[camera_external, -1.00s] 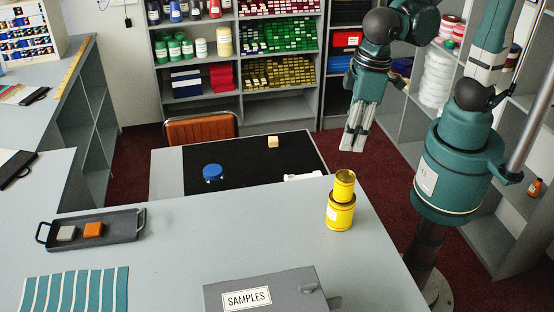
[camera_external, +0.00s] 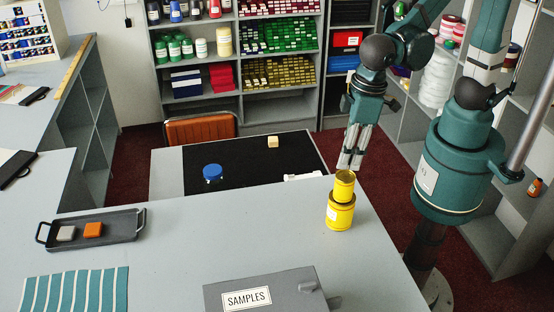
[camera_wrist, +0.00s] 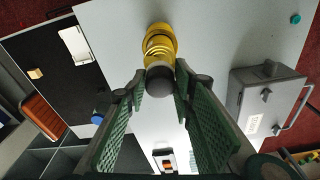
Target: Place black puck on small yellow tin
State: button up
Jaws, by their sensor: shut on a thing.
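The small yellow tin (camera_external: 344,186) stands upright on top of a larger yellow tin (camera_external: 340,214) at the right part of the grey counter. Both tins also show in the wrist view, the small one (camera_wrist: 159,44) just beyond my fingertips. My gripper (camera_external: 351,166) points down, its fingertips appearing just above the small tin in the external view. In the wrist view my gripper (camera_wrist: 160,76) is shut on the black puck (camera_wrist: 160,83), which partly covers the tins. The puck is not clearly visible in the external view. I cannot tell the exact gap to the tin.
A grey SAMPLES box (camera_external: 262,290) sits at the counter's front. A dark tray (camera_external: 120,228) with a grey and an orange block lies at the left. Behind, a black-topped surface (camera_external: 245,160) holds a blue-lidded jar (camera_external: 212,172) and a cream block (camera_external: 272,141). The counter's middle is clear.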

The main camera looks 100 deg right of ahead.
jog(key=shift+f, duration=0.15)
jog(key=shift+f, duration=1.75)
jog(key=shift+f, duration=0.15)
jog(key=o, duration=0.8)
jog(key=shift+r, duration=0.3)
jog(key=shift+s+a+r, duration=0.1)
jog(key=shift+s+r, duration=0.15)
jog(key=shift+r, duration=1.7)
jog(key=shift+s+r, duration=0.2)
jog(key=shift+r, duration=1.75)
jog(key=shift+s+a+r, duration=0.1)
jog(key=shift+s+r, duration=0.15)
jog(key=shift+r, duration=1.7)
jog(key=shift+d, duration=0.2)
